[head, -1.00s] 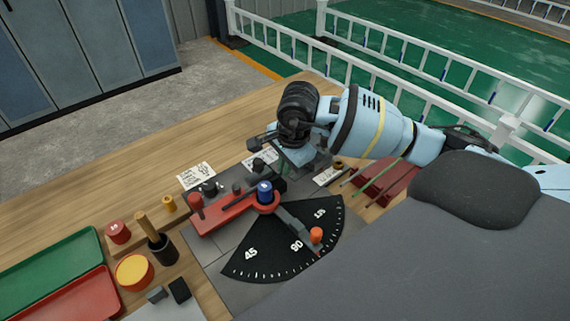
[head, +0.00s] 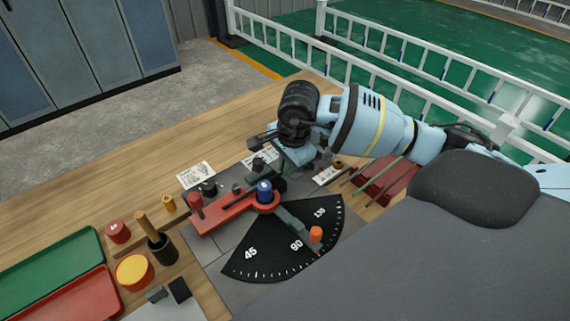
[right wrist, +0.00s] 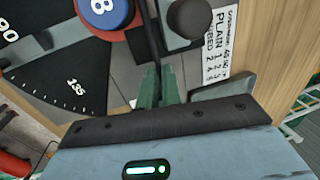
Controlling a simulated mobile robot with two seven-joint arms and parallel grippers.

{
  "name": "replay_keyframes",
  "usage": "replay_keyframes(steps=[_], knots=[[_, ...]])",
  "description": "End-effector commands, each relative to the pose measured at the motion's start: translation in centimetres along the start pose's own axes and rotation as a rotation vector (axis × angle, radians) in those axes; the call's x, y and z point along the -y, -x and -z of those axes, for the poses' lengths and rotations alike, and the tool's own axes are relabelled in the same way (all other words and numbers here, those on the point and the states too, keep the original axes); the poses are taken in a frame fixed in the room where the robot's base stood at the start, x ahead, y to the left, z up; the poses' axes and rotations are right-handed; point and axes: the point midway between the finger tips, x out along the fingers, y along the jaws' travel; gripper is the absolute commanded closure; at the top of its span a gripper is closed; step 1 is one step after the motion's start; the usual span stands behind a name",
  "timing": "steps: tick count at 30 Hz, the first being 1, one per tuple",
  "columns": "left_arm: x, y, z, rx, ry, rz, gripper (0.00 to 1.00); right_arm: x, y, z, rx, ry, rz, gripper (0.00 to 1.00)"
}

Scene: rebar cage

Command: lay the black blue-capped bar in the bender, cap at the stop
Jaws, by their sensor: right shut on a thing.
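The bender has a red body (head: 218,214), a blue centre pin (head: 264,189) marked 8 in the right wrist view (right wrist: 108,12), and a black angle plate (head: 262,255). My right gripper (head: 281,178) is at the bender's far side, beside the blue pin. In the right wrist view its green fingers (right wrist: 159,86) are shut on a thin black bar (right wrist: 149,35). The bar runs between the blue pin and a round black post (right wrist: 188,17). Its blue cap and its contact with the stop cannot be made out. My left gripper is not in view.
An orange-topped handle (head: 316,235) stands on the angle plate. Green (head: 50,262) and red (head: 75,297) trays lie at the left. The wooden table's far left (head: 130,165) is clear.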

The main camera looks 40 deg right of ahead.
Motion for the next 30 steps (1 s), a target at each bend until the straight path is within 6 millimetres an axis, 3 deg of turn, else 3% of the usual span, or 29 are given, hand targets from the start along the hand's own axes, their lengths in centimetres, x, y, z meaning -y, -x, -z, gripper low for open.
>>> replay_keyframes(steps=[19,20,25,30], knots=[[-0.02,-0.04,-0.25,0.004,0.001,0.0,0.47,0.05,0.02,0.88,0.0,0.0,0.001,1.0],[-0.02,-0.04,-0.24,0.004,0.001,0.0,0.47,0.05,0.03,0.86,0.0,0.0,0.001,0.9],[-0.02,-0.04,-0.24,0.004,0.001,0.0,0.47,0.04,0.03,0.85,0.0,0.0,0.001,0.68],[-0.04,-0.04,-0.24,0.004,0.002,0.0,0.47,0.03,0.02,0.83,0.0,0.0,0.001,0.68]])
